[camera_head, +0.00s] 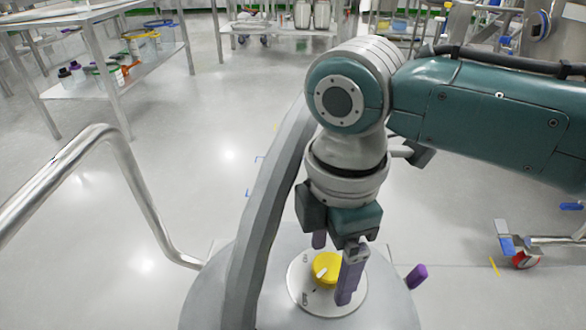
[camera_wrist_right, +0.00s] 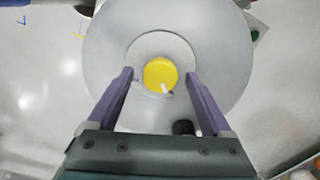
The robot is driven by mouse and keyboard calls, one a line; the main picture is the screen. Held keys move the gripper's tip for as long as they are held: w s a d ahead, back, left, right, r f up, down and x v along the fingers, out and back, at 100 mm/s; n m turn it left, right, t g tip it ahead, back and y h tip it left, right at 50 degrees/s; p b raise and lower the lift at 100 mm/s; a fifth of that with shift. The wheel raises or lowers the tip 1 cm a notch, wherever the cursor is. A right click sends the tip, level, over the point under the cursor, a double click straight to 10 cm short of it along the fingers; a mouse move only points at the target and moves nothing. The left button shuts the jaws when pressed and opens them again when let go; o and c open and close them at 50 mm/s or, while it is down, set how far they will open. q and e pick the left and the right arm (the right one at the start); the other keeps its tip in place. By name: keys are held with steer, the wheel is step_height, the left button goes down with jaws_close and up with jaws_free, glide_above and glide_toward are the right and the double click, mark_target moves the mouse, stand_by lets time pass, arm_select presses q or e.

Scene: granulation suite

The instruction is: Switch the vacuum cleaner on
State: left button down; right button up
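The vacuum cleaner (camera_head: 210,290) shows as a round grey metal top at the bottom of the head view. On it is a pale round plate with a yellow knob (camera_head: 325,268) that carries a white pointer. The knob also shows in the right wrist view (camera_wrist_right: 160,73), between and just beyond the fingertips. My right gripper (camera_head: 334,270) points down over the plate with its purple fingers open, one on either side of the knob. In the right wrist view (camera_wrist_right: 159,75) a gap shows between each finger and the knob. My left gripper is out of view.
A bent metal handle tube (camera_head: 130,175) rises at the left. A curved grey bar (camera_head: 265,200) passes close beside my right gripper. Steel tables with shelves (camera_head: 110,95) stand at the back left. A caster (camera_head: 526,260) is at the right. Open floor lies between.

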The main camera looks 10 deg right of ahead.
jaws_close()
steer(key=shift+r+m+p, duration=0.25)
steer(key=shift+m+p, duration=0.95)
steer(key=shift+p, duration=0.35)
steer(key=shift+m+p, duration=0.8)
steer(key=shift+m, duration=0.1)
steer(key=m+p, duration=0.1)
steer(key=m, duration=0.1)
steer(key=shift+m+p, duration=0.35)
steer(key=shift+m, duration=0.05)
steer(key=m+p, duration=0.1)
steer(key=m, duration=0.1)
steer(key=shift+f+m, duration=0.1)
steer(key=shift+m, duration=0.2)
steer(key=m+p, duration=0.1)
steer(key=m, duration=0.1)
steer(key=shift+m, duration=0.4)
steer(key=shift+f+m+p, duration=0.1)
steer(key=shift+m+p, duration=0.3)
steer(key=shift+m, duration=2.3)
